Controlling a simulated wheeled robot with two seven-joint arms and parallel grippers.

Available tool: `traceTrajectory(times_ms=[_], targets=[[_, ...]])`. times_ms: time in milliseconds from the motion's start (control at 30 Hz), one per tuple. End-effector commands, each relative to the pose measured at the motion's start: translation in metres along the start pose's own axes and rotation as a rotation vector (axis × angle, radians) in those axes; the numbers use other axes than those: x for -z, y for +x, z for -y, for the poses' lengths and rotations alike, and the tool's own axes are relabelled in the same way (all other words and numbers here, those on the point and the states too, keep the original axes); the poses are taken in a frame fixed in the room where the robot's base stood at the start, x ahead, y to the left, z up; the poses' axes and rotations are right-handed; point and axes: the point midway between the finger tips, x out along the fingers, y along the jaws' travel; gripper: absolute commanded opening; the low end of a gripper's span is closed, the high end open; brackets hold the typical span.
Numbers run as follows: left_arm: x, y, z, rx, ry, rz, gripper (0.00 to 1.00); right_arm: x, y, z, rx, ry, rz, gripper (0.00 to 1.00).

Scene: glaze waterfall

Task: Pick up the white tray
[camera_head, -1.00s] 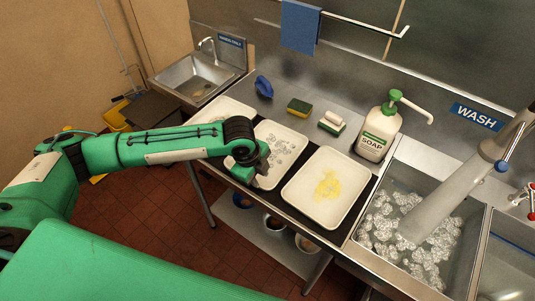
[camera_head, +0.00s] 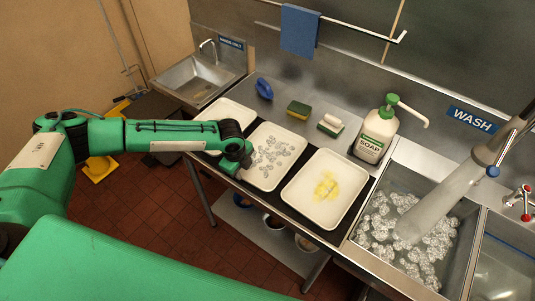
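Three white trays lie in a row on the counter. The left tray (camera_head: 222,110) looks empty where it shows, and my arm hides its lower part. The middle tray (camera_head: 262,184) holds clear, bubble-like bits. The right tray (camera_head: 318,217) has a yellow smear in it. My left gripper (camera_head: 240,164) is at the left edge of the middle tray, close to the right side of the left tray. Its fingers are dark and small, so I cannot tell whether they are open or touch a tray. My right gripper is not in view.
A soap bottle (camera_head: 374,140), sponges (camera_head: 298,110) and a blue brush (camera_head: 264,89) stand behind the trays. A wash sink (camera_head: 400,265) full of suds, with a large faucet, is at the right. A small hand sink (camera_head: 195,77) is at the far left.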

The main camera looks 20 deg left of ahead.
Motion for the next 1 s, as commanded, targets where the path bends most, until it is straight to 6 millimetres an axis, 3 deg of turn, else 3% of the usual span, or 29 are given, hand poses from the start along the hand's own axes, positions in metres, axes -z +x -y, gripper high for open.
traceTrajectory(times_ms=[300, 500, 800, 967, 1000], targets=[[-0.003, 0.026, -0.002, -0.002, -0.001, 0.001, 0.30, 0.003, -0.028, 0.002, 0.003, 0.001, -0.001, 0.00], [-0.003, 0.049, -0.002, 0.000, -0.001, 0.000, 0.30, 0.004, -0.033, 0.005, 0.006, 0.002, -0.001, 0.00], [-0.003, 0.053, -0.002, 0.001, 0.000, 0.000, 0.30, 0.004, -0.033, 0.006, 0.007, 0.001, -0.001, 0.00], [-0.003, 0.053, -0.002, 0.001, -0.001, 0.000, 0.00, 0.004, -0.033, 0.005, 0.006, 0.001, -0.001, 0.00], [-0.003, 0.053, -0.002, 0.000, -0.001, 0.000, 0.00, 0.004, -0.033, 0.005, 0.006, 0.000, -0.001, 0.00]])
